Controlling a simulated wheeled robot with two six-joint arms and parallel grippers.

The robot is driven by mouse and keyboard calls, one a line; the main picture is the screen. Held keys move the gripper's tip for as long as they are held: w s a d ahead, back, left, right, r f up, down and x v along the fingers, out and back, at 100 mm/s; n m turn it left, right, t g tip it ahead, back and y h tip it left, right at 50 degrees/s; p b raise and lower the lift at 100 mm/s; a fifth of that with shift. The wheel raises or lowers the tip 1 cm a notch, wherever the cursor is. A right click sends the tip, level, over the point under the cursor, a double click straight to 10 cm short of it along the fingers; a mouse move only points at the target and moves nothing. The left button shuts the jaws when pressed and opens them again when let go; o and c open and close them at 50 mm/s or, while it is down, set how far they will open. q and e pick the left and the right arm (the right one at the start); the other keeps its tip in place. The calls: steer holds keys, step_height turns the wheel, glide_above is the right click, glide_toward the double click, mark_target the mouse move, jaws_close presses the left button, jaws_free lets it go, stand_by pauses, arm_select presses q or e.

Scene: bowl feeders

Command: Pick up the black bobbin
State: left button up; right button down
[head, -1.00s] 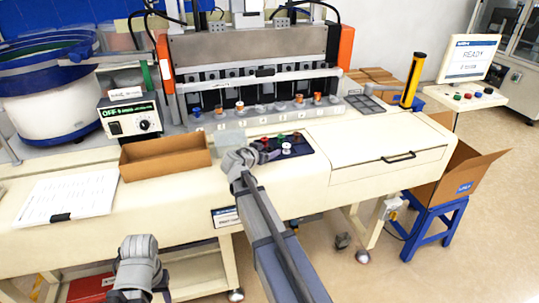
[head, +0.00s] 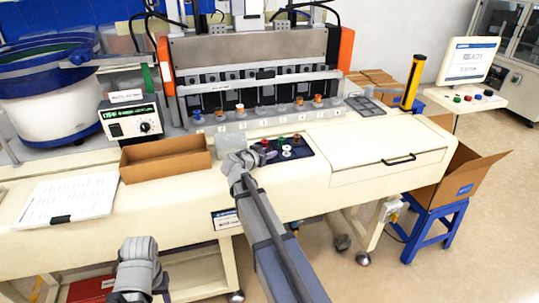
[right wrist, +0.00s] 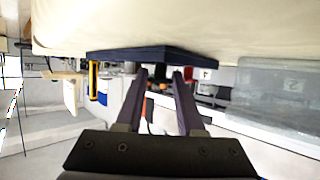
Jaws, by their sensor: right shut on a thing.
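A dark mat (head: 304,151) on the machine's front deck bears red, green and white bobbins. It also shows in the right wrist view (right wrist: 190,53). My right gripper (head: 256,152) is at the left part of this mat, its fingers mostly hidden in the head view by its own wrist. In the right wrist view my right gripper (right wrist: 160,76) is shut on a small dark thing, the black bobbin (right wrist: 152,74), beside the mat. My left gripper (head: 137,262) is low at the left, in front of the bench; its fingers cannot be made out.
A clear box (head: 230,143) stands just behind my right gripper. An open cardboard tray (head: 165,157) is to its left, and a paper sheet (head: 68,197) lies further left. A numbered row of posts (head: 270,122) runs behind. The deck right of the mat has a handled cover (head: 370,150).

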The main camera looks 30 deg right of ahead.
step_height(320, 180, up, 10)
steer(key=p, duration=1)
